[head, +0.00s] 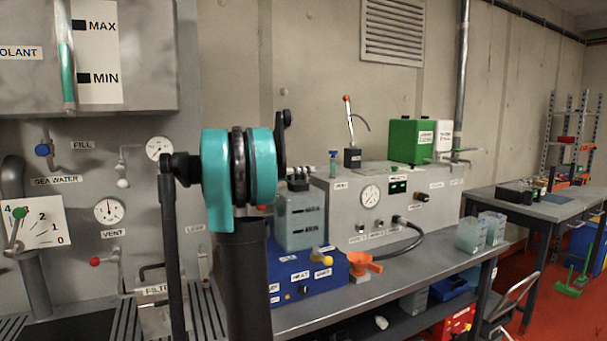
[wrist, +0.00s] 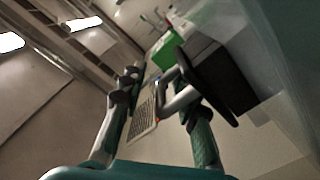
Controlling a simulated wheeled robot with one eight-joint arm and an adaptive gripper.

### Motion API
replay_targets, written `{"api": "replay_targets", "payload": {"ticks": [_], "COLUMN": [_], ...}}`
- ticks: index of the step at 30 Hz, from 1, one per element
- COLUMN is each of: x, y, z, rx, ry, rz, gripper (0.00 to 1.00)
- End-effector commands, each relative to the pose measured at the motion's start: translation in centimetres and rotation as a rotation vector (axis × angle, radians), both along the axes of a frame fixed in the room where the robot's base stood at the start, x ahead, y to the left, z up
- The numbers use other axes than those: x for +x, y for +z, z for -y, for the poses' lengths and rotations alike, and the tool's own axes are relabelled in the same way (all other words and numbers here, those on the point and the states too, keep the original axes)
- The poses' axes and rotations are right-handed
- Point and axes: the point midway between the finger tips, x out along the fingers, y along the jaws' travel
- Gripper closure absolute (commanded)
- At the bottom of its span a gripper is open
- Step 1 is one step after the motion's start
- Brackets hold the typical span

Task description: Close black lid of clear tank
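The clear tank (head: 299,222) stands on the blue unit at the left of the bench in the head view, partly behind my arm. Small dark parts show at its top, and I cannot tell whether they are lid or gripper. In the wrist view, a flat black panel (wrist: 208,82), apparently the raised lid, is beside my right finger. A dark box-like shape is behind it, and a translucent wall fills the right side. My gripper (wrist: 148,78) has its fingers apart with nothing between them. The right finger is close to the panel; contact is unclear.
A grey panel box (head: 372,205) with a gauge and hose stands behind, with a green box (head: 411,140) on top. Clear beakers (head: 470,235) stand at the bench's right. Bare bench lies in front of them.

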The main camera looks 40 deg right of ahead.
Motion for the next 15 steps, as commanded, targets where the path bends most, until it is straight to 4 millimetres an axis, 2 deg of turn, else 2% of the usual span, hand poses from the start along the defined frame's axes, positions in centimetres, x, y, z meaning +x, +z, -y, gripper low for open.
{"api": "replay_targets", "payload": {"ticks": [10,15], "x": [0.2,0.2], "y": [0.3,2.2], "z": [0.0,0.0], "rx": [-0.002,-0.003], "ry": [0.004,0.004], "rz": [-0.001,-0.001], "gripper": [0.70,0.70]}}
